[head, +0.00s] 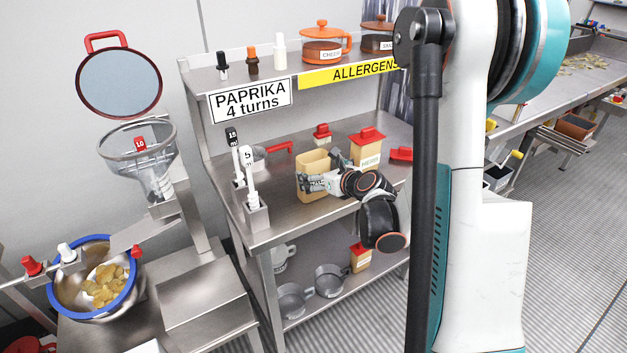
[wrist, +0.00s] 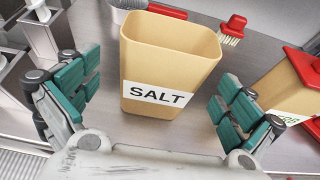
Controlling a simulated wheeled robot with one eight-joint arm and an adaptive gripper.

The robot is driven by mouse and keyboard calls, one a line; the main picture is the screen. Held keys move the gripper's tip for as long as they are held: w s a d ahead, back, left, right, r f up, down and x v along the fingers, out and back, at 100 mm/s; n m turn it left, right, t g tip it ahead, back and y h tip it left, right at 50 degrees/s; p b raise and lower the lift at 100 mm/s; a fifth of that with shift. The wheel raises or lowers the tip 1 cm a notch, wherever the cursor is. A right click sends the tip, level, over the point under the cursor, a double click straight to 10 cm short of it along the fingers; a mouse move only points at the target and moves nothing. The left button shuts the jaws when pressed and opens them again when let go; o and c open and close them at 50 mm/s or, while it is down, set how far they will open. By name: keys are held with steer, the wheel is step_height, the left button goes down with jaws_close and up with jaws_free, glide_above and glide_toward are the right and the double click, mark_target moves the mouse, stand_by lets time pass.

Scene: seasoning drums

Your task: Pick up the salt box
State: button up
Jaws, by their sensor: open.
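The salt box (wrist: 172,58) is a tan, open-topped container with a white label reading SALT. It stands upright on the metal shelf of the bench and also shows in the head view (head: 313,165), partly hidden by my gripper. My gripper (wrist: 150,108) is open, with one teal-padded finger to the left of the box and the other to the right. The fingers look apart from the box, which stands just ahead of and between them. In the head view my gripper (head: 325,180) is at the front of the box.
A herb box (head: 367,148) with a red lid stands close to the right. A red-handled tool (head: 275,148) and a red brush (wrist: 232,28) lie behind. Measuring spoons (head: 248,185) stand in a holder to the left. A red lid (head: 401,154) lies further right.

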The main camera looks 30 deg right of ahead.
steer(key=b+x, duration=0.1)
steer(key=x, duration=0.3)
steer(key=shift+w+d+f+b, duration=0.15)
steer(key=shift+w+b, duration=0.15)
steer(key=shift+w, duration=0.1)
steer(key=shift+c, duration=0.6)
steer(key=c, duration=1.2)
